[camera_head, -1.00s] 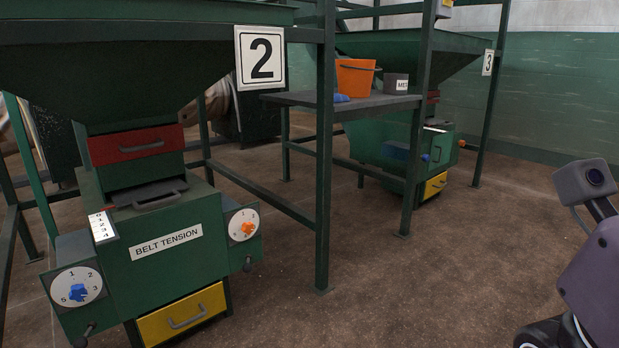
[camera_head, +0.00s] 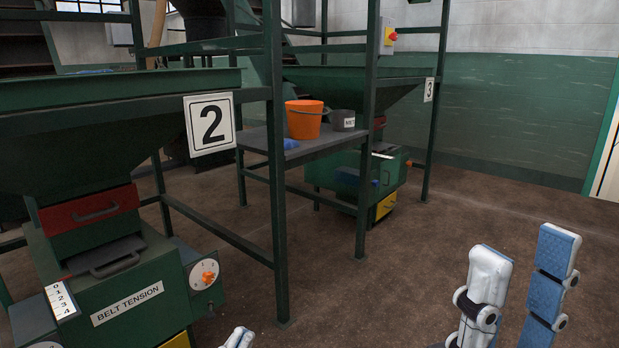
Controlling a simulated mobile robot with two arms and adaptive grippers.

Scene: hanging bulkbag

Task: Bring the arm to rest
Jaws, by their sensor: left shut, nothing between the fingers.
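My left gripper (camera_head: 238,338) shows only as a small white and blue fingertip at the bottom edge, in front of the BELT TENSION machine; it is shut and nothing shows in it. The rest of that arm is out of view. My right gripper (camera_head: 526,246) stands at the lower right with its fingers pointing up. One finger shows white, the other a blue pad, with a gap between them. It is open and empty, over bare floor in the picture.
The green BELT TENSION machine (camera_head: 128,303) under hopper sign 2 (camera_head: 210,123) is at the left. A shelf (camera_head: 325,147) bears an orange bucket (camera_head: 304,120) and a dark container (camera_head: 343,121). Machine 3 (camera_head: 388,170) stands behind. Brown floor (camera_head: 390,270) is clear in the middle.

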